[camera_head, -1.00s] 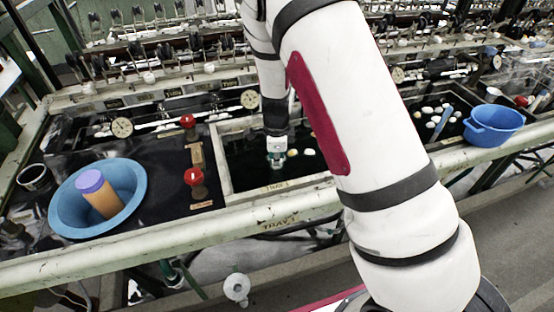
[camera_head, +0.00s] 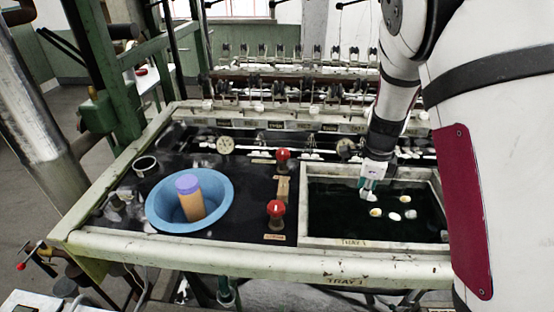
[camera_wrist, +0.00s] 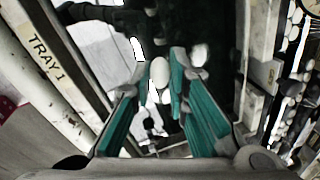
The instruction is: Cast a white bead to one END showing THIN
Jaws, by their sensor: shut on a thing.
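My gripper (camera_head: 368,190) is above the dark water of the tray marked TRAY 1 (camera_head: 345,243). In the wrist view its teal fingers (camera_wrist: 162,84) are closed around a white, rounded bead (camera_wrist: 160,70) at their tips. The held bead shows as a small pale spot at the fingertips in the head view (camera_head: 366,196). Several white and yellowish beads (camera_head: 394,216) lie in the tray just beyond and to the right of the gripper.
A blue basin (camera_head: 160,217) with an orange, purple-topped cylinder (camera_head: 190,200) stands on the left. Two red-knobbed posts (camera_head: 276,209) stand between basin and tray. A reeling frame with several spindles (camera_head: 300,80) runs behind. My arm hides the right side.

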